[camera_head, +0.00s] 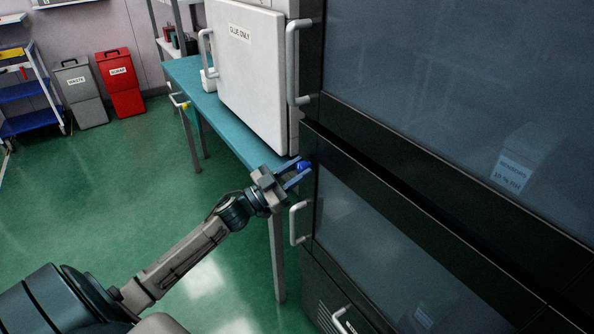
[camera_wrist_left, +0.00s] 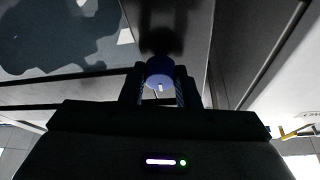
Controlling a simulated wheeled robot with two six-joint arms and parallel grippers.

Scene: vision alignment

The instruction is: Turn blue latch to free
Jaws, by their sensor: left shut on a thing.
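The blue latch (camera_head: 304,165) sits at the left edge of the dark cabinet, near the seam between its upper and lower doors. My left gripper (camera_head: 297,171) reaches it from the left, with its fingers on either side of the latch and shut on it. In the left wrist view, the latch (camera_wrist_left: 160,73) is a round blue knob with a small pale mark low on its face. It sits between the two fingertips (camera_wrist_left: 160,84). The fingers partly cover its sides. My right gripper is not in view.
The dark cabinet (camera_head: 312,140) has pale handles on its upper door (camera_head: 292,62) and lower door (camera_head: 294,222). A white "GLUE ONLY" cabinet (camera_head: 245,80) stands on a teal bench (camera_head: 215,115) close behind my gripper. Grey (camera_head: 82,92) and red (camera_head: 120,84) bins stand far back. Green floor at left is clear.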

